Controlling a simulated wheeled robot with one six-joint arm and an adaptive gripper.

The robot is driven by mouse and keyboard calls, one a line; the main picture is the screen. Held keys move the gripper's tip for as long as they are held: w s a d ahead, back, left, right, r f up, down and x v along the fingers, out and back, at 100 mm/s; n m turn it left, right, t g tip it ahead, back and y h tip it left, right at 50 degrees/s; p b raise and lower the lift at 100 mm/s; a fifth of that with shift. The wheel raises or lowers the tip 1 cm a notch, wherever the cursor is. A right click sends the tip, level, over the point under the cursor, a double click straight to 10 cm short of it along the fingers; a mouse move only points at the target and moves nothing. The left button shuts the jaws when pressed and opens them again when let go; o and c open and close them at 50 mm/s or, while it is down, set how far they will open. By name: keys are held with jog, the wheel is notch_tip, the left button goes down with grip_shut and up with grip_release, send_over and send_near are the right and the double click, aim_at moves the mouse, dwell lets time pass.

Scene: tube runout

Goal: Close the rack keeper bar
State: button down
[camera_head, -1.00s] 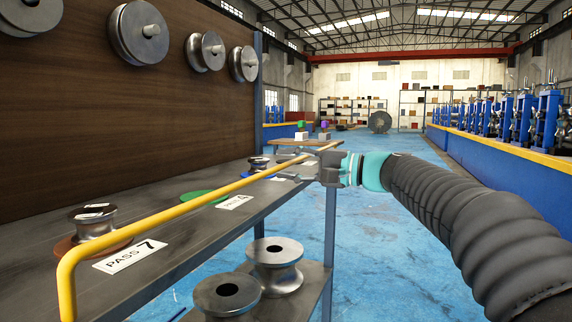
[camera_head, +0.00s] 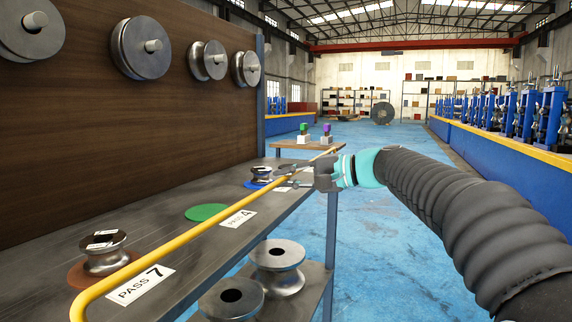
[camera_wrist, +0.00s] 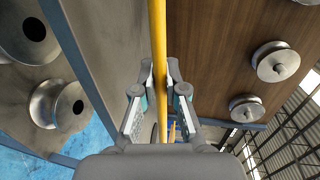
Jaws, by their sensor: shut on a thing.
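The yellow keeper bar (camera_head: 197,220) runs along the front of the rack shelf (camera_head: 160,215), from its bent near corner at the bottom left toward the far end. My gripper (camera_head: 318,172) is at the bar's far part. In the wrist view, the bar (camera_wrist: 158,45) passes between the two fingers of my gripper (camera_wrist: 160,75), which are shut on it.
A roller (camera_head: 104,252) stands on a brown disc on the shelf; a green disc (camera_head: 207,212) lies empty. Another roller (camera_head: 262,174) is on a blue disc. Several rollers hang on the wooden board (camera_head: 120,120). Two rollers (camera_head: 277,265) sit on the lower shelf. The blue floor at right is open.

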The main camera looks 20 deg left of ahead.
dwell(0.3)
jog(key=c, duration=1.2)
grip_release()
jog(key=w+v, duration=0.1)
jog(key=v, duration=1)
jog(key=shift+s+d+r, duration=0.2)
jog(key=shift+s+d, duration=0.2)
jog(key=shift+s, duration=0.15)
